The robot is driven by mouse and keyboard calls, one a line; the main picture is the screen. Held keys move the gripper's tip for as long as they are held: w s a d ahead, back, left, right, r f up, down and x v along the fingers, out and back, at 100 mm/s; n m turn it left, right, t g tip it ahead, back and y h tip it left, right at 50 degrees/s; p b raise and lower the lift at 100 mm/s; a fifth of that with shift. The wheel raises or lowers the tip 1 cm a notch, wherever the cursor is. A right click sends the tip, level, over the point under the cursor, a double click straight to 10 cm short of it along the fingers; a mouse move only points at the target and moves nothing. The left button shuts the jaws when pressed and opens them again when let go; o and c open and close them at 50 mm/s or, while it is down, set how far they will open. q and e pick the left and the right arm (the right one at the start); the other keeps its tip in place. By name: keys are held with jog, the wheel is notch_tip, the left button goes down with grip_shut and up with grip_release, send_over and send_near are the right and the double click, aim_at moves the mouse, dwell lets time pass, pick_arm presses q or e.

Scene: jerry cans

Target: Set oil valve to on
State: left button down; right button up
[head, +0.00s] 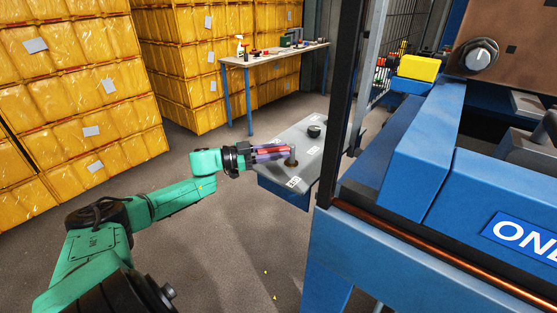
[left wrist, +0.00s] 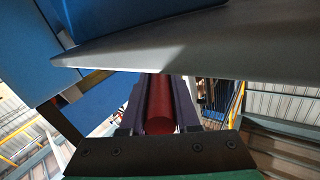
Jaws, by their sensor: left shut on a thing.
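The oil valve's red handle (head: 266,151) lies level above a grey-topped control box (head: 315,158) in the middle of the head view. It joins a short metal post (head: 293,160) that rises from the box top. My left gripper (head: 284,152) reaches in from the left and is shut on the red handle, with its fingers along both sides. In the left wrist view the red handle (left wrist: 159,110) shows between the two dark fingers. The labels on the box are too small to read surely, and the fingers hide part of the handle. My right gripper is out of view.
A black knob (head: 314,131) sits farther back on the box. A large blue machine (head: 430,225) with a dark upright post (head: 340,100) stands close on the right. Stacked yellow crates (head: 75,85) and a workbench (head: 265,58) are behind.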

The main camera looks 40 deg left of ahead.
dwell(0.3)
pick_arm(q)
jog(key=c, duration=0.7)
grip_release()
jog(key=shift+o, duration=0.2)
jog(key=p+v, duration=0.4)
jog(key=v, duration=1)
jog(key=shift+s+a, duration=0.15)
jog(key=shift+s, duration=0.1)
jog(key=shift+c, duration=0.2)
